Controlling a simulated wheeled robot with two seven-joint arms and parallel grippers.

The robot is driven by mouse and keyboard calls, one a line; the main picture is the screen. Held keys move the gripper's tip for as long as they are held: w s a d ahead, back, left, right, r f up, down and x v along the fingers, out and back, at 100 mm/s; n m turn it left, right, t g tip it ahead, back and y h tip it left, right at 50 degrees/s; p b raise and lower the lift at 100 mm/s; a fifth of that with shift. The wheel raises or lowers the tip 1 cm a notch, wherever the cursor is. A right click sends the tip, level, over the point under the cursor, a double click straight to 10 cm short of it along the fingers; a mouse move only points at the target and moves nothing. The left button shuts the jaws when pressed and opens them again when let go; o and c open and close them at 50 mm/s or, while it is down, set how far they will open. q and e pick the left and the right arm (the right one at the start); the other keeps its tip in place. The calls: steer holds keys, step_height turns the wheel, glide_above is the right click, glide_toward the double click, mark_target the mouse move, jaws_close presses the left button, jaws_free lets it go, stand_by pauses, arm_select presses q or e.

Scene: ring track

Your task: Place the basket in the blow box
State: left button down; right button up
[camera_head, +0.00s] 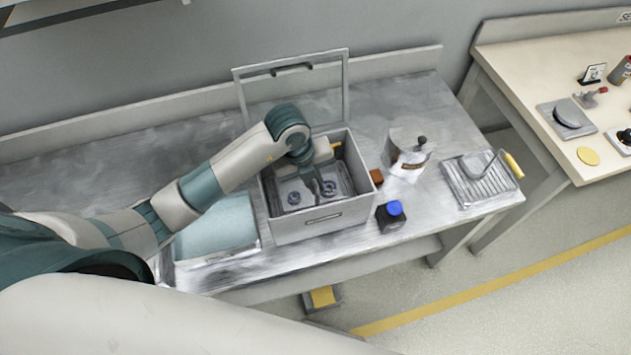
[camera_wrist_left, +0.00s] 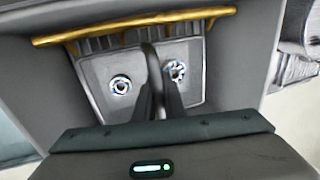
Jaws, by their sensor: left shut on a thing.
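The blow box (camera_head: 300,229) is a grey open-topped box on the metal bench, with its framed lid (camera_head: 347,92) raised at the back. The basket (camera_head: 283,190) is a grey tray inside the box, holding two small bluish rings (camera_head: 294,198). My left gripper (camera_head: 316,183) reaches down into the box over the basket. In the left wrist view, the left gripper (camera_wrist_left: 160,92) is shut on a part of the basket (camera_wrist_left: 100,70) between the two rings. A yellow bar (camera_wrist_left: 135,25) runs along its far side. Whether the basket touches the box floor is hidden. My right gripper is not in view.
A pale blue mat (camera_head: 217,229) lies left of the box. A second table (camera_head: 540,70) is at the far right.

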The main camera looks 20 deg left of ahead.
arm_select(q)
steer(key=c, duration=1.8)
jaws_free()
steer(key=shift+c, duration=0.2)
steer(key=b+v, duration=0.2)
steer(key=v, duration=1)
steer(key=shift+b, duration=0.35)
